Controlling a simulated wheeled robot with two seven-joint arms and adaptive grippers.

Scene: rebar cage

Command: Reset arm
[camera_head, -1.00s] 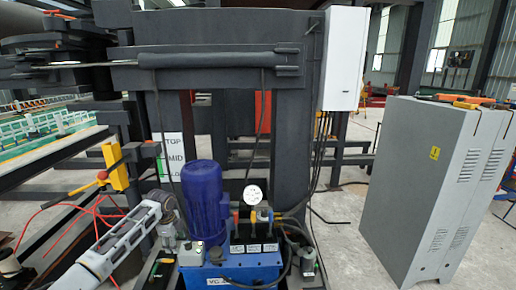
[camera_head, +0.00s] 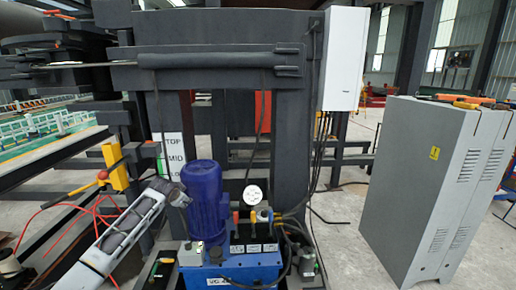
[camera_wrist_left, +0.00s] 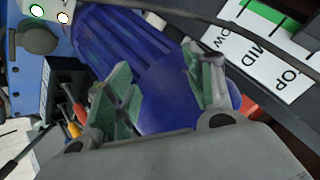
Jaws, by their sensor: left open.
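My left arm comes in from the lower left in the head view, and its left gripper (camera_head: 179,195) is beside the blue motor (camera_head: 207,200), on its left. The gripper is small and partly hidden there. In the left wrist view, my left gripper (camera_wrist_left: 165,88) has its two greenish fingers apart, with nothing held between them. The ribbed blue motor (camera_wrist_left: 135,45) fills the view behind the fingers. I cannot tell whether they touch it. My right gripper is in neither view.
The motor stands on a blue hydraulic unit (camera_head: 238,270) with a pressure gauge (camera_head: 252,194) and several hoses. A dark press frame (camera_head: 292,150) rises behind. A grey cabinet (camera_head: 415,190) stands at right. A TOP/MID/LOW sign (camera_head: 174,152) and a yellow block (camera_head: 115,165) are near the arm.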

